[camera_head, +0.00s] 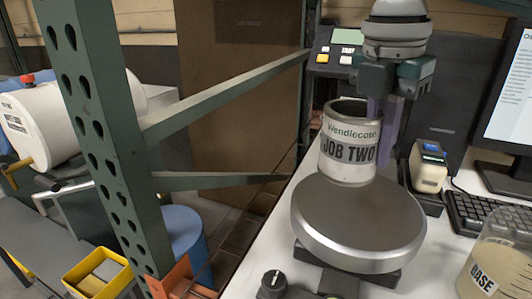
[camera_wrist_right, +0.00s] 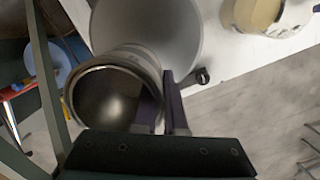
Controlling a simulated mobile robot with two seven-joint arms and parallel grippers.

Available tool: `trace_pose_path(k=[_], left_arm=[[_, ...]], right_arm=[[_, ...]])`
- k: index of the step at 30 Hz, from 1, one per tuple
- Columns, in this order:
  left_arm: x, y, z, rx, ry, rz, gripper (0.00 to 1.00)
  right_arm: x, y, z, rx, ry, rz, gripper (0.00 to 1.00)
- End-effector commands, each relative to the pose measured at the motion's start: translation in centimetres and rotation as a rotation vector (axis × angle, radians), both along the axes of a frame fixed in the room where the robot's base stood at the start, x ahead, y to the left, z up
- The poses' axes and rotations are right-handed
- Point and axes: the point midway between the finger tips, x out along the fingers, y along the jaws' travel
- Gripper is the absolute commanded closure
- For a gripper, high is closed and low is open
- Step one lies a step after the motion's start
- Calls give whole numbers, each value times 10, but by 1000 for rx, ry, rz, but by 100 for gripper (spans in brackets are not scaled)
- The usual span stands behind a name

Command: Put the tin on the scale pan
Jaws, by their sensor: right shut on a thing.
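The tin (camera_head: 349,145) is a grey open can with a white "Wendlecote" and "JOB TWO" label. It is upright or nearly so at the far edge of the round grey scale pan (camera_head: 358,222). I cannot tell whether its base touches the pan or hangs just above or behind it. My right gripper (camera_head: 385,125) comes down at the tin's right side, its purple fingers shut on the tin's wall. In the right wrist view, the tin's open mouth (camera_wrist_right: 105,95) is left of the fingers (camera_wrist_right: 165,115), and the pan (camera_wrist_right: 150,30) lies beyond it. My left gripper is out of view.
A scale display (camera_head: 335,52) stands behind the tin. A small label printer (camera_head: 428,168), keyboard (camera_head: 485,212) and clear "BASE" jug (camera_head: 495,270) are to the right. A green rack post (camera_head: 100,130) stands left. The pan's near part is bare.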

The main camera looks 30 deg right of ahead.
Motion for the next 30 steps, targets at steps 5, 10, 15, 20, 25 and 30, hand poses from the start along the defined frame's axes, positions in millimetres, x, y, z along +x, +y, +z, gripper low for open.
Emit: trace_pose_path(k=[5, 10, 15, 20, 25, 30], left_arm=[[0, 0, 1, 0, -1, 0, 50], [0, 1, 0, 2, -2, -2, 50], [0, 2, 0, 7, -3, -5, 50], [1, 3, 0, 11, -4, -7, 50], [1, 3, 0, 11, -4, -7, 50], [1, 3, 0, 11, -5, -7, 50]], right_arm=[[0, 0, -26, 0, 0, 0, 100], [-1, 0, -45, 0, 3, 1, 100], [0, 0, -69, 1, 1, 0, 100], [0, 0, -73, -1, -1, 1, 100], [0, 0, -73, 0, -1, 1, 100], [0, 0, -75, 0, -2, 1, 83]])
